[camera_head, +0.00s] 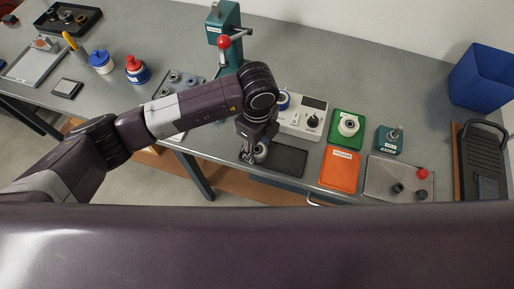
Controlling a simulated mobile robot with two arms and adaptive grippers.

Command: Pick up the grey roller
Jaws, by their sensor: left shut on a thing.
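My left arm reaches in from the left, and its gripper (253,153) points down at the front part of the workbench, at the left end of a dark mat. It is shut on a small grey roller (262,151), which is partly hidden by the fingers. I cannot tell whether the roller touches the surface. Another light, round roller-like piece (348,126) sits on a green tray (334,139) to the right. My right gripper is not in view.
The dark mat (288,161) lies right of the gripper. A white device with a dial (302,116) stands behind it. An orange tray (340,170), a grey plate (385,180) and a teal fixture (390,140) are to the right. A teal press (225,40) stands at the back.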

